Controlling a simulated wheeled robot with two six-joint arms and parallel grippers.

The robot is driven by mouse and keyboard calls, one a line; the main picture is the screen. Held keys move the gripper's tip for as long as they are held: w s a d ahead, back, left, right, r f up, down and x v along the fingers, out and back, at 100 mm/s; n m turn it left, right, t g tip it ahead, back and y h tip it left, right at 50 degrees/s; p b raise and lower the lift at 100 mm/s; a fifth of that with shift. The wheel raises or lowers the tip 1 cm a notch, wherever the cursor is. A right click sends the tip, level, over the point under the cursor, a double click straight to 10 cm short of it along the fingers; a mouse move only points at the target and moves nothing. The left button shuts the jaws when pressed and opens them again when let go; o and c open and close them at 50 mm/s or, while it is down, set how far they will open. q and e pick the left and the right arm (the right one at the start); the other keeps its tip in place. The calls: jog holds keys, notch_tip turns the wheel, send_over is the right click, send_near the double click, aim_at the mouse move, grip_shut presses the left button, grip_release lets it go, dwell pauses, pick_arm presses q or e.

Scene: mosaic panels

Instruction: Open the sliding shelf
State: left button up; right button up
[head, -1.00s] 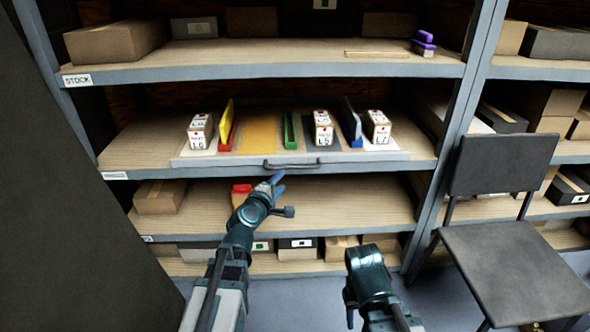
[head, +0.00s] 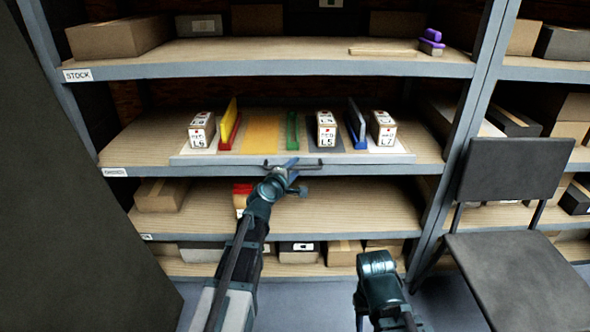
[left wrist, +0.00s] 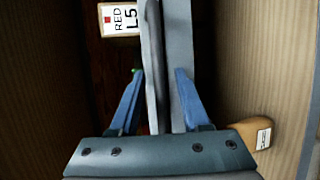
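The sliding shelf (head: 185,160) is a pale tray on the middle level of the rack. Its dark bar handle (head: 310,165) is at the front edge. My left gripper (head: 292,170) is at the handle. In the left wrist view its two blue fingers (left wrist: 158,100) are apart, on either side of a grey bar and the grey edge behind it. I cannot tell whether they touch the bar. My right arm is low in the head view, right of centre; its fingers do not show clearly.
Boxes L6 (head: 201,130), L5 (head: 326,130) and L7 (head: 383,130) stand on the tray between coloured dividers. A dark chair (head: 510,275) stands at the right. A dark panel (head: 60,200) fills the left side. Boxes lie on the shelves above and below.

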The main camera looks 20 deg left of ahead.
pick_arm(q)
grip_shut()
dwell(1.3)
